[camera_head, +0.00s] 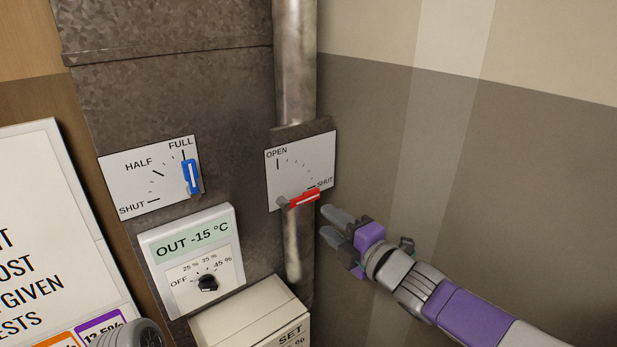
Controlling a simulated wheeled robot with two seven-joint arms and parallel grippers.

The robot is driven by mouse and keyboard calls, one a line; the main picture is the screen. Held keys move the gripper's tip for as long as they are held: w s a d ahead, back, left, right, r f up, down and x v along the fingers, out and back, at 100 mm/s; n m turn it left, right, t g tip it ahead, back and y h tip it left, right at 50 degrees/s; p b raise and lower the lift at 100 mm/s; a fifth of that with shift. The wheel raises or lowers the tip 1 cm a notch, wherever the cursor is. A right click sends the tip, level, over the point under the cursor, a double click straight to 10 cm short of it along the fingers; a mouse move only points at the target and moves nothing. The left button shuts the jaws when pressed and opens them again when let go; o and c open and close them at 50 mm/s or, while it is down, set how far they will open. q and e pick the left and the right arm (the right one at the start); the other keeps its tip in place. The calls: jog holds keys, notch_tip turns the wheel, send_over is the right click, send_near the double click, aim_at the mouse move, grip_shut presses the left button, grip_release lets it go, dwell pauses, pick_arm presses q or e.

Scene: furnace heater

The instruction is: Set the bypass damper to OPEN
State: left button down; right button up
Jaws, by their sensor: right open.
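The bypass damper has a white plate (301,168) on the vertical pipe, marked OPEN at its upper left and SHUT at its lower right. Its red lever (304,199) points right, close to the SHUT mark. My right gripper (332,226) is open and empty, just right of and slightly below the red lever's tip. It looks apart from the lever, though the depth gap is hard to tell. A grey rounded part at the bottom left edge may belong to my left arm; no left gripper fingers can be made out.
A second plate (150,178) with a blue lever (191,177) at FULL is to the left. Below are a humidistat (192,258) reading OUT -15 °C and a pale box (252,318) marked SET. A white notice board (50,220) is at far left. The wall at right is clear.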

aim_at(304, 201)
jog(key=shift+a+r+x, duration=0.1)
jog(key=shift+r+x, duration=0.1)
jog(key=shift+x, duration=0.95)
jog(key=shift+a+r+x, duration=0.1)
jog(key=shift+r+x, duration=0.15)
jog(key=shift+x, duration=0.95)
jog(key=shift+r+x, duration=0.2)
jog(key=shift+x, duration=0.95)
jog(key=shift+s, duration=0.15)
grip_shut()
